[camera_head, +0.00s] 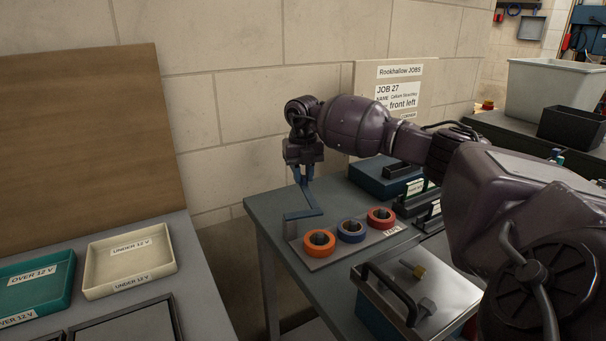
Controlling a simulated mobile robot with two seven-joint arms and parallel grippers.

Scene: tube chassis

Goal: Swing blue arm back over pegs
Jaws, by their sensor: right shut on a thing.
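The blue arm (303,214) is a thin bent bar at the left end of the peg board (322,262). Its upper part reaches my right gripper (304,177), which points down and is shut on it. The bar sits to the left of and behind the pegs, not over them. An orange ring (319,251), a blue ring (351,237) and a red ring (381,224) lie flat in a row on the board, each around a dark peg. How the bar joins the board is too small to tell. My left gripper is out of view.
A lidded box with a black handle (390,292) stands in front of the pegs. A blue case (383,183) lies behind them, near the job card (397,97) and wall. Cream (157,244) and teal trays (37,287) are on the left bench, across a gap.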

